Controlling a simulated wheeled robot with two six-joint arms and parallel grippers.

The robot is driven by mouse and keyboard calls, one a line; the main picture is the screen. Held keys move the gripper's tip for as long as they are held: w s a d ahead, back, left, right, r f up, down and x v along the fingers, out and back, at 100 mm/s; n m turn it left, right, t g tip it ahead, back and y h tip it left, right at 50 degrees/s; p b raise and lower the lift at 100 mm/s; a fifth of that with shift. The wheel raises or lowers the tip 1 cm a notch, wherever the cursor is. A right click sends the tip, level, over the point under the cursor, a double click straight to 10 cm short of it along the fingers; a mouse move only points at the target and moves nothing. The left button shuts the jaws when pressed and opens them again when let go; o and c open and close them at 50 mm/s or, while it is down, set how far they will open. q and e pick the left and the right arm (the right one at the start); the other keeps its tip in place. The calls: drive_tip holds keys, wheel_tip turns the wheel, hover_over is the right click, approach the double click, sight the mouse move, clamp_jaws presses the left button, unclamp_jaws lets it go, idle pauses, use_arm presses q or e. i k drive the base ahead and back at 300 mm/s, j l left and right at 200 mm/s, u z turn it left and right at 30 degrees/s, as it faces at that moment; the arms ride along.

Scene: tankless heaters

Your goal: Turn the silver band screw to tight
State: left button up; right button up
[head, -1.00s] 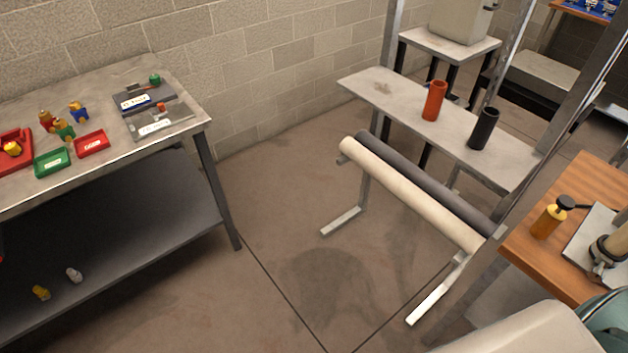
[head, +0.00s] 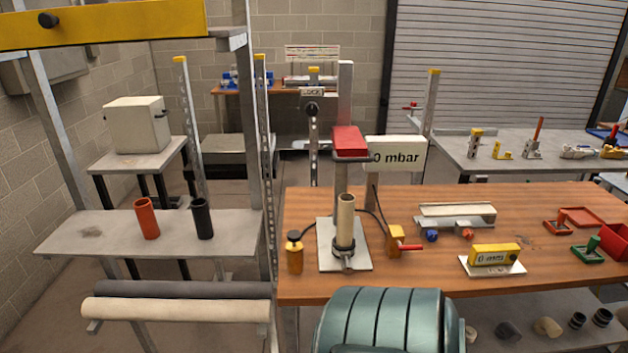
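A beige upright pipe (head: 346,219) stands on a pale plate (head: 361,262) near the left end of the wooden bench. A dark collar (head: 343,247) circles its lower part. A small silver piece (head: 347,262) sticks out at the front of the collar and looks like the silver band screw. It is too small to tell how tight it is. Neither of my grippers is in view.
A yellow bottle with a black top (head: 294,253) stands left of the plate. A yellow block with a red handle (head: 398,240) stands right. A "0 mbar" sign (head: 395,154) is behind. A ribbed teal thing (head: 385,318) stands before the wooden bench (head: 500,210).

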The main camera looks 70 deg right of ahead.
sight(347, 268)
drive_tip(key=z, duration=0.45)
drive_tip(key=k+z, duration=0.1)
drive_tip(key=z, duration=0.8)
drive_tip(key=k+z, duration=0.1)
drive_tip(key=z, duration=0.4)
drive_tip(key=l+z, duration=0.1)
drive_tip(key=z, duration=0.35)
